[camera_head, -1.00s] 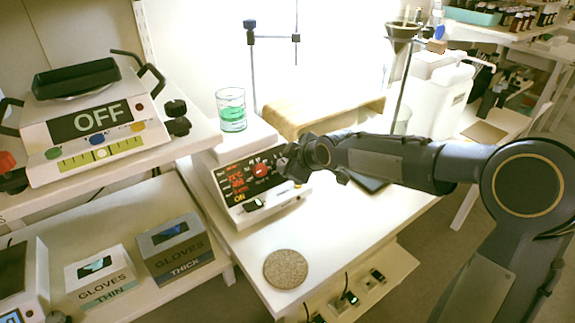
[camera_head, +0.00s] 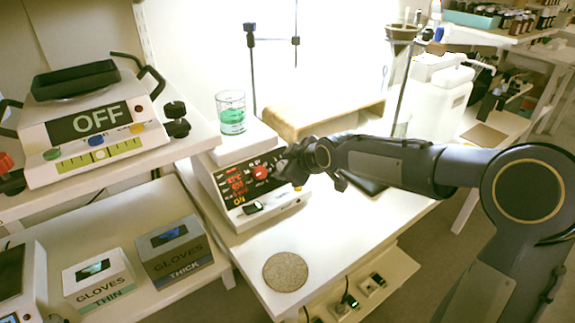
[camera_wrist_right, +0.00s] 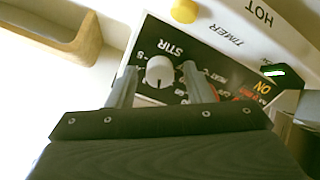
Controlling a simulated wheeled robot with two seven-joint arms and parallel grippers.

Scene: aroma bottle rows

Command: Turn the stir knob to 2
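The hot plate stirrer (camera_head: 225,181), a white device with a black panel and red lit text, stands on the white bench in the head view. My right gripper (camera_head: 281,168) is at the right end of its panel, beside a red knob (camera_head: 260,172). In the right wrist view, a white round knob (camera_wrist_right: 160,71) with a dark pointer line sits by the STIR label. My right gripper (camera_wrist_right: 159,74) is open, one finger on each side of this knob, with visible gaps. The gripper hides this knob in the head view. The knob's number scale is partly hidden. My left gripper is not in view.
A beaker of green liquid (camera_head: 231,113) stands on the stirrer's top plate. A device reading OFF (camera_head: 95,122) is on the left shelf, with glove boxes (camera_head: 172,251) below.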

